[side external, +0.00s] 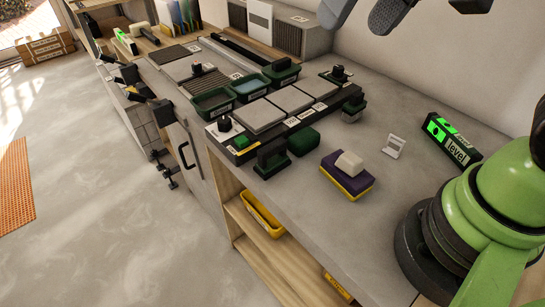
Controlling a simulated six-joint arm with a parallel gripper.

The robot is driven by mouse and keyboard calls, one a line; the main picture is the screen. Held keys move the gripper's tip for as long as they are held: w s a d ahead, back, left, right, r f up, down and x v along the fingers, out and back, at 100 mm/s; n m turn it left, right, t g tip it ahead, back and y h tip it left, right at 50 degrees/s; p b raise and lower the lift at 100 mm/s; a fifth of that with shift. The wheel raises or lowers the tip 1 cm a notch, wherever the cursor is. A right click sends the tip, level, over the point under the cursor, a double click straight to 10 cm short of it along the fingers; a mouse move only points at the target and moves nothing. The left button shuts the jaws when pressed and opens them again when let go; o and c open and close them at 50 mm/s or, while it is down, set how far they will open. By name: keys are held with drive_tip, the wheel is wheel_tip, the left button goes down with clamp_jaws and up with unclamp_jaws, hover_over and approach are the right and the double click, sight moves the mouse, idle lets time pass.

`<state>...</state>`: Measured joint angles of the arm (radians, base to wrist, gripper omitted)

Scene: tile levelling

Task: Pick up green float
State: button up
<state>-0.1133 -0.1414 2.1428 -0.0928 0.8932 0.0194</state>
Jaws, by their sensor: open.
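A dark green float with a black upright handle (271,158) stands at the front edge of the grey worktop. A plain green block (303,141) lies just to its right. I cannot tell for certain which of these is the green float. My gripper (361,14) shows at the top edge, partly cut off. Its two grey fingers are apart with nothing seen between them. It is high above the worktop, clear of the floats.
A board with grey tiles (292,98) and green trays (212,104) fill the middle. A purple and yellow sponge with a pale block on it (347,175), a small white stand (394,146) and a green level (452,140) are to the right. Bare worktop lies between them.

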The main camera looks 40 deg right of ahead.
drive_tip(key=w+a+f+n+g+h, duration=0.1)
drive_tip(key=w+a+f+n+g, duration=0.2)
drive_tip(key=w+f, duration=0.6)
drive_tip(key=g, duration=0.1)
hover_over(272, 145)
wheel_tip(272, 145, down, 7)
drive_tip(key=shift+s+f, duration=0.1)
drive_tip(key=shift+f, duration=0.05)
drive_tip(key=shift+h, duration=0.3)
wheel_tip(272, 145, down, 5)
drive_tip(key=shift+a+f, duration=0.1)
drive_tip(key=shift+f, duration=2.85)
drive_tip(key=c, duration=0.9)
